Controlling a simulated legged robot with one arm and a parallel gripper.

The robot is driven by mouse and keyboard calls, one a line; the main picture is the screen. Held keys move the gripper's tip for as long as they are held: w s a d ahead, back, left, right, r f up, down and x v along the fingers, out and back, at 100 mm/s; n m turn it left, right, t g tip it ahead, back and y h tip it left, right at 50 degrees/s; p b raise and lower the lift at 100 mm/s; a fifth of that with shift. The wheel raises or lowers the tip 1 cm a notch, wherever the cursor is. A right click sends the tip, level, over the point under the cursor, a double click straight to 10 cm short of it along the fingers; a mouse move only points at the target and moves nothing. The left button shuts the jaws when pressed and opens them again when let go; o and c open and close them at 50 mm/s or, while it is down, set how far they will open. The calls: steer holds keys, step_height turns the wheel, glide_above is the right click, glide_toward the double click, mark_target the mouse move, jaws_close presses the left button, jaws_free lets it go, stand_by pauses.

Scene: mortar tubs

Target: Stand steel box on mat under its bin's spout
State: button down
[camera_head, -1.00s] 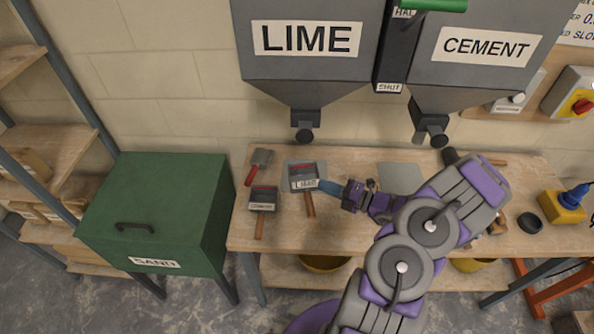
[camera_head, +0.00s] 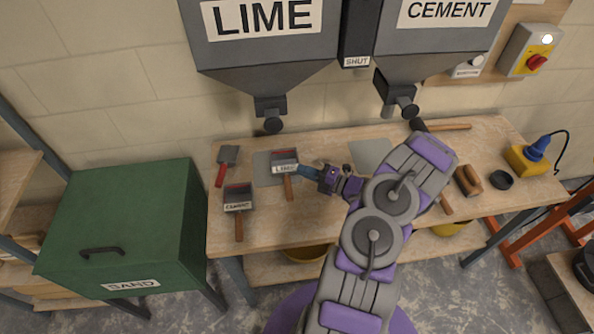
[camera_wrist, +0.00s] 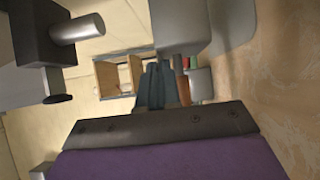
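The steel box labelled LIME (camera_head: 284,157), with a wooden handle toward the front, is at the right part of the left grey mat (camera_head: 261,168), below the lime bin's spout (camera_head: 271,114). I cannot tell if it touches the mat. My gripper (camera_head: 305,171) has its blue fingers at the box's right side. In the wrist view the fingers (camera_wrist: 156,85) look close together beside a grey box wall (camera_wrist: 180,25); their grip is unclear. A second steel box, labelled CEMENT (camera_head: 238,198), lies left on the bench. The right mat (camera_head: 371,154) is under the cement spout (camera_head: 398,97).
A red-handled scoop (camera_head: 226,165) lies left of the left mat. A green SAND bin (camera_head: 130,225) stands left of the bench (camera_head: 330,225). A wooden float (camera_head: 467,180), dark ring (camera_head: 502,180) and yellow-blue tool (camera_head: 530,155) are at the right.

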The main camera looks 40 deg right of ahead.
mark_target(295, 165)
steer(key=x, duration=0.3)
steer(key=shift+w+d, duration=0.1)
steer(key=shift+w, duration=0.1)
steer(key=shift+w+b, duration=0.3)
steer(key=shift+w+d, duration=0.1)
steer(key=shift+w, duration=0.15)
steer(key=f, duration=0.1)
steer(key=d+f+b, duration=0.1)
steer(key=w+f, duration=0.1)
steer(key=f, duration=0.1)
steer(key=shift+d+b, duration=0.35)
steer(key=shift+d, duration=0.05)
steer(key=shift+a, duration=0.7)
steer(key=c, duration=1.4)
jaws_free()
steer(key=shift+d+f, duration=0.1)
steer(key=shift+d, duration=0.45)
steer(key=shift+o, duration=0.2)
steer(key=shift+a, duration=0.3)
steer(key=shift+s+r, duration=0.1)
steer(key=shift+r, duration=0.15)
steer(key=p+v, duration=0.2)
steer(key=v, duration=0.8)
steer(key=shift+s+d+f, duration=0.1)
steer(key=shift+s+d, duration=0.15)
steer(key=shift+d, duration=0.15)
steer(key=shift+s+p, duration=0.35)
steer(key=shift+s, duration=0.25)
steer(key=shift+d, duration=0.15)
steer(key=shift+s, duration=0.1)
